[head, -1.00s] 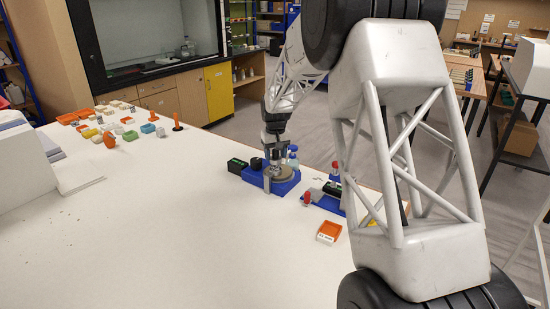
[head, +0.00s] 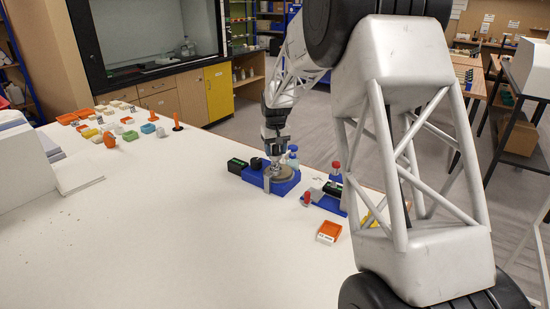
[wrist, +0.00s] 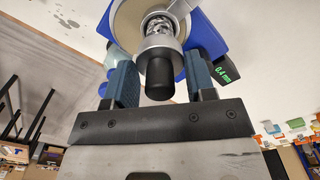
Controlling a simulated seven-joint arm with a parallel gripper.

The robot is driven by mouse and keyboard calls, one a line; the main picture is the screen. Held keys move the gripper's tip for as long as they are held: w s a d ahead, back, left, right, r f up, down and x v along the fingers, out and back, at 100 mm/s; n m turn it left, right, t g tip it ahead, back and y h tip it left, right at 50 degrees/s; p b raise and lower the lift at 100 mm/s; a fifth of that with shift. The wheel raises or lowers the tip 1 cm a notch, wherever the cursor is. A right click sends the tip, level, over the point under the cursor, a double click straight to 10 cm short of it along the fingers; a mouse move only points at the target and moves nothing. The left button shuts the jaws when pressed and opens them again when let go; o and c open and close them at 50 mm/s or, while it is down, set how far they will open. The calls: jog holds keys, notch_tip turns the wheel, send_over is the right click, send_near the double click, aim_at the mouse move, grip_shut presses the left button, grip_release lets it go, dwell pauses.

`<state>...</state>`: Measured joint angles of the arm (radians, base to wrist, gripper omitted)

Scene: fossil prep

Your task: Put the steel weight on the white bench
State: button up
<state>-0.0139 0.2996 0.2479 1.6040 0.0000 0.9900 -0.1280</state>
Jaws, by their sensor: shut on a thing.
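The steel weight (wrist: 159,48), a shiny silver cylinder with a black knob, stands in the wrist view between my gripper's two blue-padded fingers (wrist: 162,82). The fingers are shut on its sides. Beyond it in the wrist view are a beige round disc (wrist: 127,22) and a blue base; contact between weight and disc is hard to judge. In the head view my gripper (head: 276,163) is low over the blue device (head: 286,186), and the weight is small and hard to separate from it. The white bench (head: 190,230) spreads to the left and front.
A black display box (head: 237,166) is at the device's left. A blue stand (head: 328,202), a red-topped bottle (head: 336,168) and an orange box (head: 328,232) are at its right. Several small coloured items lie at the far left. The bench's middle and front are clear.

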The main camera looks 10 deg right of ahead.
aim_at(275, 146)
jog(key=shift+r, duration=1.6)
jog(key=shift+s, duration=0.1)
jog(key=s+a+f+n, duration=0.1)
jog(key=s+a+f, duration=0.1)
jog(key=s, duration=0.4)
jog(key=s+a+f+n, duration=0.1)
jog(key=s+a+f, duration=0.2)
jog(key=s+f, duration=0.2)
jog(key=s+a+f+n, duration=0.2)
jog(key=s+a+f, duration=0.1)
jog(key=s, duration=0.6)
jog(key=shift+f, duration=0.2)
jog(key=shift+s+a+f+n, duration=0.15)
jog(key=shift+s+f+n, duration=0.15)
jog(key=shift+s, duration=0.3)
jog(key=shift+w, duration=0.15)
jog(key=w, duration=0.5)
jog(key=w+a+f, duration=0.1)
jog(key=w, duration=0.4)
jog(key=w+a, duration=0.1)
jog(key=w, duration=0.4)
jog(key=shift+w+a+f, duration=0.1)
jog(key=shift+w+f, duration=0.15)
jog(key=shift+w, duration=0.05)
jog(key=shift+f, duration=1.75)
